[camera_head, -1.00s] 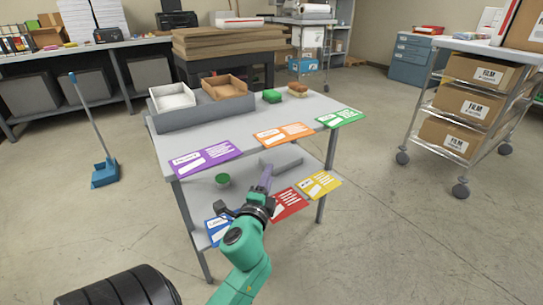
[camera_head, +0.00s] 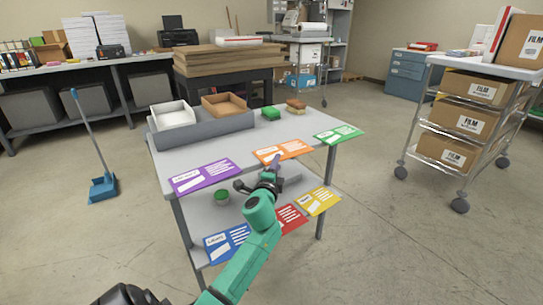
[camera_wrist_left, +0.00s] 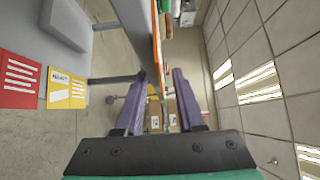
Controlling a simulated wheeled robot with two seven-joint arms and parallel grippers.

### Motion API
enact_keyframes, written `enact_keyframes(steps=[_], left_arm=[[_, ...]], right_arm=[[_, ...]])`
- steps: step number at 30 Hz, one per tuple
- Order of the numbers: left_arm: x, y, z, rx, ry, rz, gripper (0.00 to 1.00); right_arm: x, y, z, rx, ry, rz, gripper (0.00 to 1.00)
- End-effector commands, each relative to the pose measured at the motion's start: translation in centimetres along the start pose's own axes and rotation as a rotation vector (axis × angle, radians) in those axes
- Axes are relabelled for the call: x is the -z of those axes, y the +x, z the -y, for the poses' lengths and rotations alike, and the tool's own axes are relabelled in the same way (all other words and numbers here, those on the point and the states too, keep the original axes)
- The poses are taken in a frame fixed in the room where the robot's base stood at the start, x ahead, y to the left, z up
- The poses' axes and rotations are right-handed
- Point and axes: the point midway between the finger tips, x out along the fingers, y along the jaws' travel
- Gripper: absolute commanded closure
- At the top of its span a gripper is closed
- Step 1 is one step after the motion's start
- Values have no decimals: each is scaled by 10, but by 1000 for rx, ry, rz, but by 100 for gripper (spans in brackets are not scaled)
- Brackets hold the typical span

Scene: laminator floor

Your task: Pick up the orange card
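The orange card (camera_head: 282,150) lies flat on the table's top level, at its front edge, between the purple and green cards. In the left wrist view the orange card (camera_wrist_left: 157,50) shows nearly edge-on as a thin strip. My left gripper (camera_head: 275,163) is at the card's front edge, its purple fingers pointing toward it. In the left wrist view the fingers of my left gripper (camera_wrist_left: 160,85) stand apart, with the card's edge in line with the gap between them. Whether a finger touches the card I cannot tell. My right gripper is not in view.
A purple card (camera_head: 203,177) and a green card (camera_head: 338,134) lie along the same edge of the grey table (camera_head: 240,145). Blue (camera_head: 228,240), red (camera_head: 290,218) and yellow (camera_head: 318,201) cards lie on the lower shelf. A wire cart (camera_head: 465,130) stands to the right.

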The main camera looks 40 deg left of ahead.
Motion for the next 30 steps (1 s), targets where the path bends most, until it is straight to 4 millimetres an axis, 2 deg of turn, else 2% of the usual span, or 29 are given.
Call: enact_keyframes(steps=[1, 2, 3, 30], left_arm=[[0, 0, 0, 0, 0, 0, 83], [0, 0, 0, 0, 0, 0, 94], [0, 0, 0, 0, 0, 0, 100], [0, -1, -1, -1, 0, 0, 100]], right_arm=[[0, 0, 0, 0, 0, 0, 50], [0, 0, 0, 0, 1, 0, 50], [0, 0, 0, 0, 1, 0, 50], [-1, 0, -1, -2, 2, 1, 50]])
